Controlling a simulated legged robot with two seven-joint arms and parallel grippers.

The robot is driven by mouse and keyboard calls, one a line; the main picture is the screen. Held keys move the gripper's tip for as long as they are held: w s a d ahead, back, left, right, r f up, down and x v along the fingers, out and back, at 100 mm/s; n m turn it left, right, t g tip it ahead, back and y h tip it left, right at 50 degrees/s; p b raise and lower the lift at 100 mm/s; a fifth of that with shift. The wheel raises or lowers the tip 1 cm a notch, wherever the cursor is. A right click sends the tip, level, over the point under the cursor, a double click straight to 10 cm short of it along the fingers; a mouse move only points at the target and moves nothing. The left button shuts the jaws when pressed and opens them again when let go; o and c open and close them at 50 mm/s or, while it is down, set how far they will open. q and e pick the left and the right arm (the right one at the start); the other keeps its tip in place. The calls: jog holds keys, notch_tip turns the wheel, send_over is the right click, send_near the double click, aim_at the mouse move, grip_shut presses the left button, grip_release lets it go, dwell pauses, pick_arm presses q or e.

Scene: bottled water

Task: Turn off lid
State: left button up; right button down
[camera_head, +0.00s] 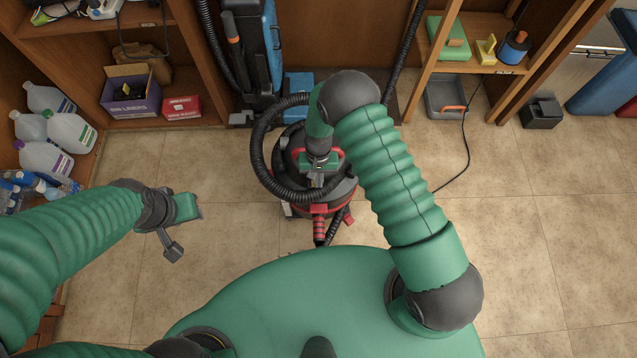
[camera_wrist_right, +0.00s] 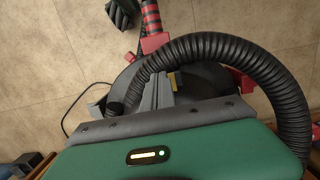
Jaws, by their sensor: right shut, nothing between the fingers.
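A round black vacuum cleaner with red parts (camera_head: 343,190) stands on the tiled floor, centre of the head view; its top is partly hidden by my right arm. It also shows in the wrist view (camera_wrist_right: 203,80). No separate lid can be made out. My right gripper (camera_head: 317,181) points down over the vacuum's top, shut and empty; its grey fingers (camera_wrist_right: 158,92) are together in the wrist view. Whether they touch the vacuum I cannot tell. My left gripper (camera_head: 180,245) hangs over bare floor at the left, apart from everything; its finger opening is unclear.
A thick black hose (camera_head: 262,150) loops round the vacuum's left side. Several white jugs (camera_head: 70,131) and water bottles (camera_head: 30,181) are at the left shelf. A purple box (camera_head: 131,94) and a red box (camera_head: 182,108) sit on the shelf.

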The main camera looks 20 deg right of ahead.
jog(key=shift+w+r, duration=0.1)
jog(key=shift+r+p, duration=0.3)
notch_tip(320, 180, up, 3)
jog(key=p, duration=0.3)
jog(key=shift+d+r, duration=0.1)
jog(key=shift+r, duration=0.1)
notch_tip(320, 180, up, 10)
jog(key=s+p, duration=0.2)
jog(key=shift+a+f, duration=0.15)
jog(key=shift+a, duration=0.15)
jog(key=shift+w, duration=0.1)
